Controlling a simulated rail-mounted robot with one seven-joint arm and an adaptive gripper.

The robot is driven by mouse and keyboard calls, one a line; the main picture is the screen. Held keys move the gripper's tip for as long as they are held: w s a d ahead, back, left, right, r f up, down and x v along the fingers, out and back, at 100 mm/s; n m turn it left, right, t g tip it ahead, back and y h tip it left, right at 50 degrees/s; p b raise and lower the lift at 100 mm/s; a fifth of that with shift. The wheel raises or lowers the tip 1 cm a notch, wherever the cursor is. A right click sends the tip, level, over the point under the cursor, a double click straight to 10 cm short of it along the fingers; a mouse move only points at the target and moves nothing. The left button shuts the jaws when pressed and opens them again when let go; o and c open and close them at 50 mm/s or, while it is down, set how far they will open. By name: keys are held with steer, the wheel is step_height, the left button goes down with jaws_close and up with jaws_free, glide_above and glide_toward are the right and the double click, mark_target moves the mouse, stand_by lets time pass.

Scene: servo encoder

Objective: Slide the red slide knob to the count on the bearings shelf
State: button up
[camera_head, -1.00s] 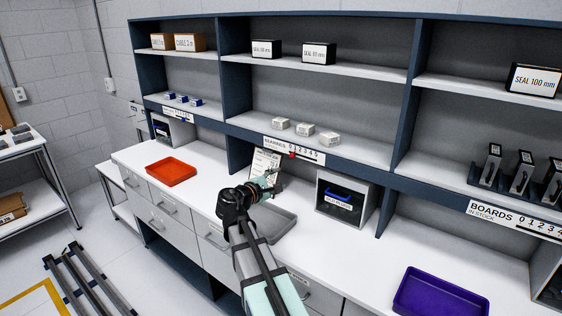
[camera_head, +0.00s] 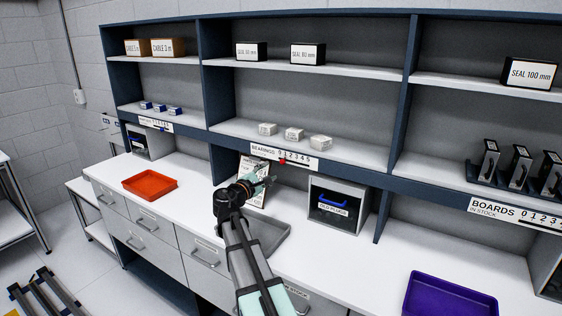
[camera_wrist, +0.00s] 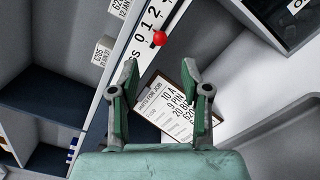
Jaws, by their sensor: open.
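The red slide knob (camera_head: 282,161) sits on the white BEARINGS number strip (camera_head: 300,159) along the shelf's front edge. In the wrist view the red knob (camera_wrist: 159,38) is a small ball beside the low digits, about at the 1. Three small white bearing boxes stand on the shelf above: left (camera_head: 267,129), middle (camera_head: 294,134) and right (camera_head: 321,142). My gripper (camera_head: 267,182) is below the strip, in front of the clipboard. In the wrist view my gripper (camera_wrist: 158,95) is open and empty, its fingers apart, with the knob beyond the fingertips.
A clipboard (camera_wrist: 170,115) with a job list leans under the shelf. A grey tray (camera_head: 280,235) lies beneath my arm. An open-fronted box with a blue handle (camera_head: 334,201) stands right of the clipboard. An orange tray (camera_head: 150,184) and a purple tray (camera_head: 450,297) lie farther out.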

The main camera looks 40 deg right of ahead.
mark_target(281, 163)
steer(key=p+x, duration=0.2)
steer(key=x, duration=0.7)
steer(key=shift+w+d, duration=0.15)
steer(key=shift+d, duration=0.15)
steer(key=shift+f, duration=0.1)
jaws_close()
